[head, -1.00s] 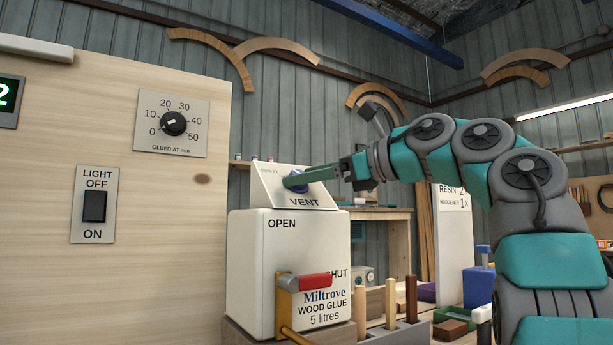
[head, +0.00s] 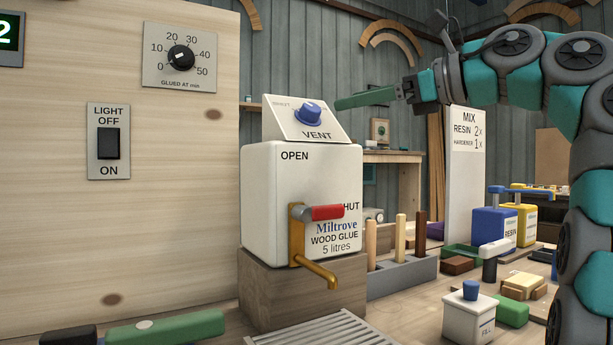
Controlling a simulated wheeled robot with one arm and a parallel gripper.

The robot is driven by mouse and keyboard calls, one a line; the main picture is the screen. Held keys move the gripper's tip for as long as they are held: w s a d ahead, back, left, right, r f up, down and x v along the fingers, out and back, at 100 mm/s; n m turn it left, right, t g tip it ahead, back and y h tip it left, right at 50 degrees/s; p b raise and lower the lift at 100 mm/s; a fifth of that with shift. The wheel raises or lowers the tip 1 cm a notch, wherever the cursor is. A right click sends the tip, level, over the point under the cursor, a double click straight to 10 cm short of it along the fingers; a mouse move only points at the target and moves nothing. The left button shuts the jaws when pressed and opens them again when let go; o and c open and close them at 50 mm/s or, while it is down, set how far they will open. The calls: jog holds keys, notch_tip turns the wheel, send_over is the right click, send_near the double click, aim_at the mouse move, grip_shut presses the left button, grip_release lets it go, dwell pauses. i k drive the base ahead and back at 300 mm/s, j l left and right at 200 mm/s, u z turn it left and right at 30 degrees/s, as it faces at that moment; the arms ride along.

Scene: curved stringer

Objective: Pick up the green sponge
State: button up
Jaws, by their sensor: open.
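A small green block (head: 512,310), which looks like the green sponge, lies on the bench at the lower right. It is partly hidden behind a white bottle marked FILL (head: 468,314). My gripper (head: 340,103) is high above the bench, up and left of the block and well apart from it. Its long green fingers are seen from the side, point left toward the vent panel, and hold nothing. The fingertips are just right of the blue VENT knob (head: 310,114) in the picture.
A white wood glue tank (head: 262,215) with a brass tap and red lever stands on a wooden block (head: 270,288). A slatted grille (head: 325,332) lies before it. Blue (head: 493,230) and yellow (head: 523,224) containers stand behind the block. A green-handled tool (head: 185,328) lies lower left.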

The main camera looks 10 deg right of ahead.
aim_at(515, 313)
jog(key=k, duration=1)
